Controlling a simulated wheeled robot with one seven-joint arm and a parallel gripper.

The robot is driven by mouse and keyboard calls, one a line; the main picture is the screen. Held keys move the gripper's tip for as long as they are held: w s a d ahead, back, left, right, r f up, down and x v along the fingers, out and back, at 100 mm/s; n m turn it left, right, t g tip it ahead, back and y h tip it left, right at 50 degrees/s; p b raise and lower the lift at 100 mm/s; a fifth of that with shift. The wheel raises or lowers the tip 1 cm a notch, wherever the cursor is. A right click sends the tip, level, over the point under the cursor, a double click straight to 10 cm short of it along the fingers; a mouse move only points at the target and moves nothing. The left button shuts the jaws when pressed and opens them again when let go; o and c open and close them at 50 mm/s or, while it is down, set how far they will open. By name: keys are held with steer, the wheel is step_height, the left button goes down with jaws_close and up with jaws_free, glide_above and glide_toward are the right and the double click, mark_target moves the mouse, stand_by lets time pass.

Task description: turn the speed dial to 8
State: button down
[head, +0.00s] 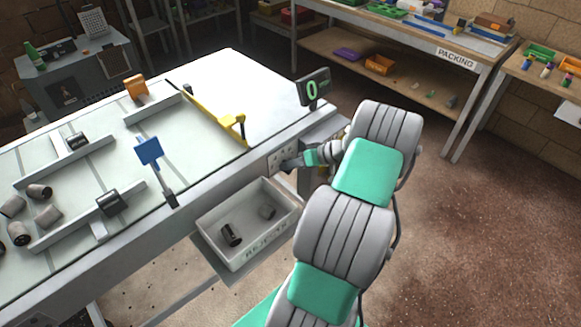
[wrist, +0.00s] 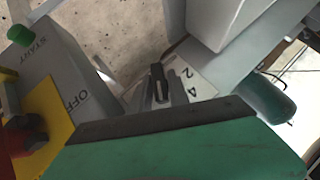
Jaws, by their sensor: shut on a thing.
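My gripper (head: 291,163) is at the control panel (head: 276,157) on the front side of the table, shut on the speed dial. In the wrist view a dark dial knob (wrist: 158,84) shows just beyond the green part of my gripper, which hides much of the panel. The numbers 2 and 4 show on the pale scale (wrist: 192,84) to the right of the knob; I cannot see an 8. The speed display (head: 312,89) above the panel reads a green 0.
A green START button (wrist: 20,36), an OFF label and a red knob on yellow (wrist: 25,135) lie left of the dial. A white reject bin (head: 250,243) with dark plugs hangs below. A yellow bar (head: 216,117) and several plugs are on the table.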

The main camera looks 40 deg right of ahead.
steer(key=shift+d+m+y, duration=0.1)
steer(key=shift+m+y, duration=0.3)
steer(key=shift+y, duration=0.2)
steer(key=c, duration=1.4)
jaws_free()
steer(key=shift+s, duration=0.1)
steer(key=b+v, duration=0.1)
steer(key=v, duration=0.6)
steer(key=shift+s+d+r, duration=0.2)
steer(key=shift+s, duration=0.05)
